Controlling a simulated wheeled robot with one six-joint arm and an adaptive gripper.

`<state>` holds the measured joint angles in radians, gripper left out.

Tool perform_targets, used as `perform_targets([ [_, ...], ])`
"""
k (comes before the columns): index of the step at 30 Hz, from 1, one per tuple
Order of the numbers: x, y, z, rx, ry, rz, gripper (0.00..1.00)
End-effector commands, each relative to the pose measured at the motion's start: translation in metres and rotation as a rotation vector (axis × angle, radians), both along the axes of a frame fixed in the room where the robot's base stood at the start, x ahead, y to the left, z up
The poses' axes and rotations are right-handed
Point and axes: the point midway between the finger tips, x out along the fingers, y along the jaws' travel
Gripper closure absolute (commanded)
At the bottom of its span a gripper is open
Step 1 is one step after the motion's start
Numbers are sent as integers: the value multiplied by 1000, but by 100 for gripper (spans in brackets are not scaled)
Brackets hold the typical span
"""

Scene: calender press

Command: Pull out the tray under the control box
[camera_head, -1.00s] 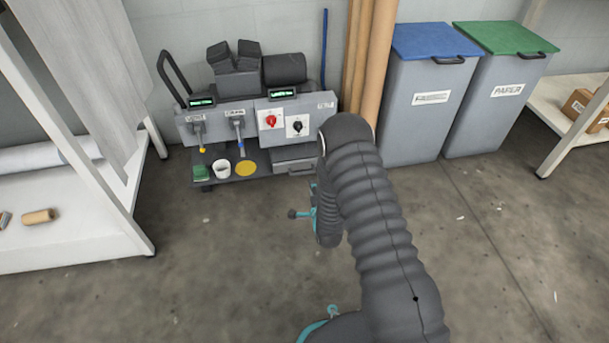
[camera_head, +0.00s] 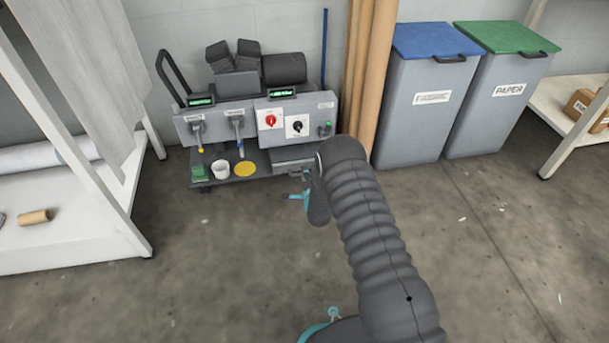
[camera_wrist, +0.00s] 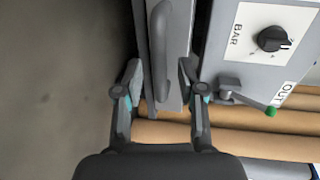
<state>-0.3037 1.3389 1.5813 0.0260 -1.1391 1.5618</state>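The grey control box (camera_head: 270,128) with a red and a black knob sits on a low cart. The grey tray (camera_head: 292,153) is directly under it, its right part hidden by my arm. In the wrist view the tray front (camera_wrist: 177,52) carries a grey bar handle (camera_wrist: 160,50). My gripper (camera_wrist: 160,75) is open, with one finger on each side of the handle. I see no finger closed on it; whether either touches cannot be told. In the head view my gripper (camera_head: 303,182) is just in front of the tray, mostly hidden.
Left of the tray, a green block (camera_head: 197,173), white cup (camera_head: 221,169) and yellow disc (camera_head: 245,168) sit on the cart deck. Brown tubes (camera_head: 368,80) stand right of the box, then two bins (camera_head: 428,110).

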Motion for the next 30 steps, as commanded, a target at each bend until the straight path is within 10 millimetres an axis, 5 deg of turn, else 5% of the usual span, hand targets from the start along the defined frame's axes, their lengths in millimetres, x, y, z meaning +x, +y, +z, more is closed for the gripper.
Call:
perform_targets([
  [15,15,4,-4,0,1,0,61],
  [20,15,4,-3,0,1,0,100],
  [30,12,-3,-3,-1,2,-7,100],
])
